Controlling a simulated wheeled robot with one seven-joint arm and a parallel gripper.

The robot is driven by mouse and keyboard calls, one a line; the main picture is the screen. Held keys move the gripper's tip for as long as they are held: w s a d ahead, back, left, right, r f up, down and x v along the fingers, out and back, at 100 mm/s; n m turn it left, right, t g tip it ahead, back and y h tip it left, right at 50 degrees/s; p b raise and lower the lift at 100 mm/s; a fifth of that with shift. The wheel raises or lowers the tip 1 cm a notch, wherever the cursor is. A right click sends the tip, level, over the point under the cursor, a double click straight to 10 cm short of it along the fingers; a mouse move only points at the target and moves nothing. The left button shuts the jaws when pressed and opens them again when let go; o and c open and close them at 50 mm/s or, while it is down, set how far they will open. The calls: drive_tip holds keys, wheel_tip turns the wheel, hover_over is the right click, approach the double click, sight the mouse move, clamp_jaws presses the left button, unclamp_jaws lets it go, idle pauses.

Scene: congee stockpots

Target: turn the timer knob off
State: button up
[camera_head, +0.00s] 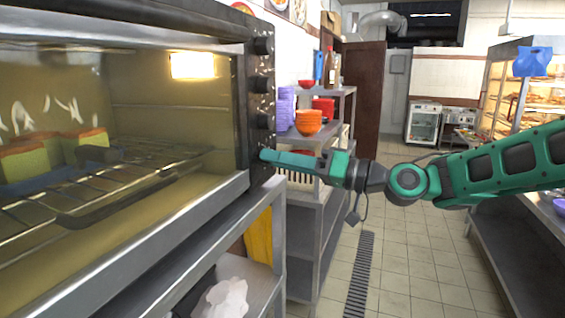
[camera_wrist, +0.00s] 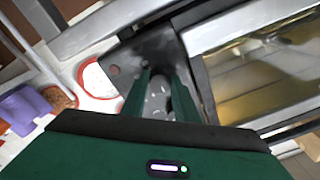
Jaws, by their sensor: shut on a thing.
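A large oven with a glass door (camera_head: 120,130) fills the left of the head view. Its dark control panel (camera_head: 258,70) carries a column of knobs: a top knob (camera_head: 263,46), one below it (camera_head: 262,85) and another lower (camera_head: 263,121). My gripper (camera_head: 264,155) reaches in from the right to the panel's lower end, below these knobs. In the wrist view my gripper (camera_wrist: 163,85) is shut on a grey knob (camera_wrist: 158,95) on the dark panel (camera_wrist: 150,50). Its fingers hide most of this knob, and no markings are readable, so its setting cannot be told.
A shelf (camera_head: 312,140) with purple bowls (camera_head: 286,108) and orange bowls (camera_head: 309,122) stands just beyond my gripper. Food (camera_head: 50,155) sits on a rack inside the oven. The tiled aisle (camera_head: 415,255) is clear. A display case (camera_head: 510,85) is at right.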

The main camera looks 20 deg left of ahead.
drive_tip(key=shift+w+f, duration=0.15)
drive_tip(key=o, duration=1.1)
drive_tip(key=shift+c, duration=0.2)
drive_tip(key=d, duration=1)
drive_tip(key=shift+s+d+f, duration=0.35)
drive_tip(key=shift+d+f, duration=0.05)
